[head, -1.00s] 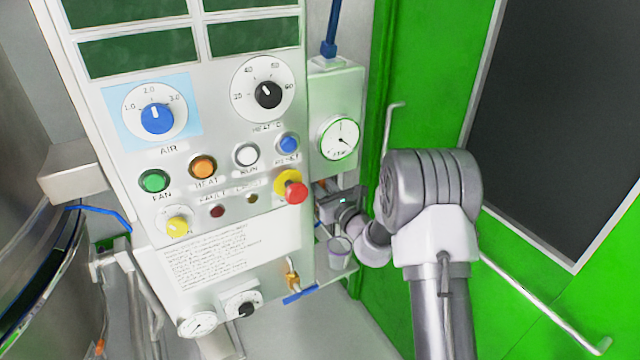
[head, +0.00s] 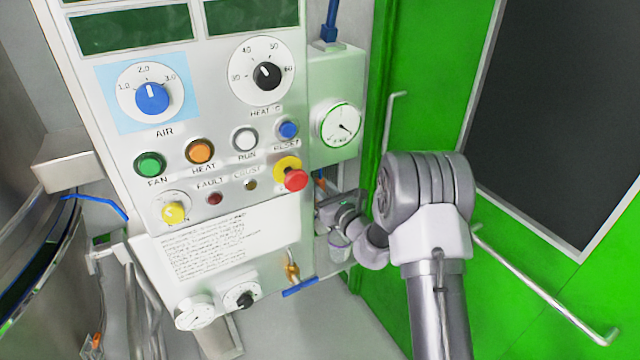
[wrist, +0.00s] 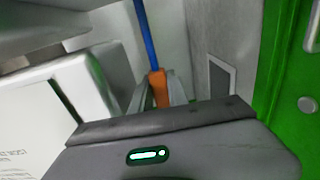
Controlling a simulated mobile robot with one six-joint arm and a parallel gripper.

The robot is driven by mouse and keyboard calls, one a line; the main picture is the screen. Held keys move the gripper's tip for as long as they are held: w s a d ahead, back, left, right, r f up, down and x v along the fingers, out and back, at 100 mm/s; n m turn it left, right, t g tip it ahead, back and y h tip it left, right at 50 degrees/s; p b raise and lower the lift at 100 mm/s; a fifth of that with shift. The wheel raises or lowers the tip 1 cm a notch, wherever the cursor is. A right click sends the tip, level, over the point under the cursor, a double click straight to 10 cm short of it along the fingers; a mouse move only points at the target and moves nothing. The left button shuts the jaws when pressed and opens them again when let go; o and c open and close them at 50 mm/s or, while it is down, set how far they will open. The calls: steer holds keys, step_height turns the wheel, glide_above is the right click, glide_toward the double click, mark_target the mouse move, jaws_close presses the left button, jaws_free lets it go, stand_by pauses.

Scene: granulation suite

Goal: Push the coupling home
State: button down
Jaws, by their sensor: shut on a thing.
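An orange coupling (wrist: 158,88) on the end of a blue hose (wrist: 145,38) is between the two grey fingers of my gripper (wrist: 157,97) in the wrist view. The gripper is shut on it, and the hose runs upward from it. In the head view my gripper (head: 322,206) is beside the right edge of the control panel, below the gauge box. A small bit of the orange coupling (head: 320,185) shows just above it there. The fitting that the coupling goes onto is hidden in both views, so I cannot tell whether they touch.
The control panel (head: 225,215) with knobs and buttons is close on the left; its red stop button (head: 296,180) sticks out near my gripper. A gauge box (head: 340,90) is above. A pale cup (head: 339,248) is just below my gripper. A green door (head: 400,60) stands to the right.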

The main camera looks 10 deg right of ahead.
steer(key=shift+f, duration=0.3)
steer(key=c, duration=1.3)
jaws_free()
steer(key=shift+r, duration=0.1)
steer(key=p+v, duration=0.3)
steer(key=v, duration=1.4)
steer(key=shift+s, duration=0.25)
